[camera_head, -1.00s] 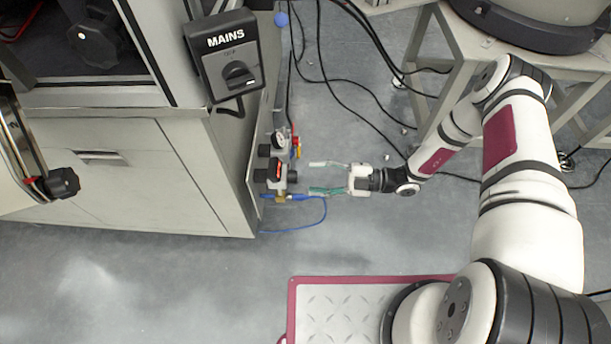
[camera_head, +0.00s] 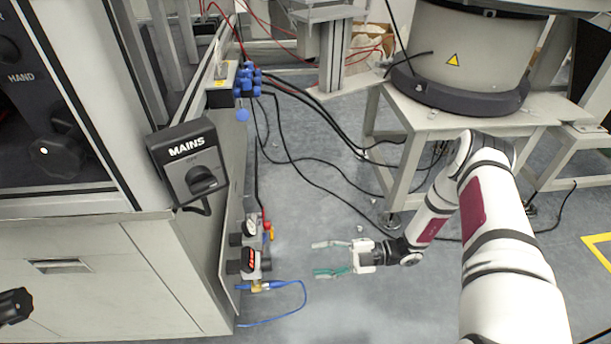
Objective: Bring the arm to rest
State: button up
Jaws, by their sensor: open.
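My gripper (camera_head: 331,258) is in the lower middle of the head view, at the end of my white arm with dark red panels. Its two fingers point left and stand apart, with nothing between them. One fingertip is pale and the other shows green. The gripper is over the grey floor, to the right of the cabinet's valve unit (camera_head: 250,262) and apart from it. My arm reaches in from the lower right, bent at the elbow.
A cabinet (camera_head: 100,275) with a MAINS switch box (camera_head: 187,162) fills the left. A blue hose (camera_head: 303,300) loops from the valve unit. A pale stand (camera_head: 440,122) bears a large round base (camera_head: 468,60) at the upper right. Black cables (camera_head: 300,165) lie on the floor.

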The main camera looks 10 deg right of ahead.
jog(key=s+r+n+g+h, duration=0.2)
jog(key=r+n+h, duration=0.1)
jog(key=r+n, duration=0.6)
jog(key=s+d+r+n+g+h, duration=0.1)
jog(key=s+r+n+g+h, duration=0.15)
jog(key=r+n, duration=0.65)
jog(key=s+r+n+g+h, duration=0.2)
jog(key=r+n+h, duration=0.3)
jog(key=r, duration=0.7)
jog(key=s+d+r+n+t+h, duration=0.2)
jog(key=s+r+n+h, duration=0.15)
jog(key=s+n, duration=0.35)
jog(key=s+d+r+n+t+h, duration=0.2)
jog(key=s+d+r+n, duration=0.15)
jog(key=s+n, duration=0.4)
jog(key=s+d+r+n+t+h, duration=0.1)
jog(key=s+r+n+t+h, duration=0.1)
jog(key=s+r+n, duration=0.4)
notch_tip(320, 180, up, 32)
jog(key=s+d+n+t+p, duration=0.1)
jog(key=t+p, duration=0.3)
jog(key=p, duration=2.9)
jog(key=shift+s+r, duration=0.2)
jog(key=shift+s, duration=0.2)
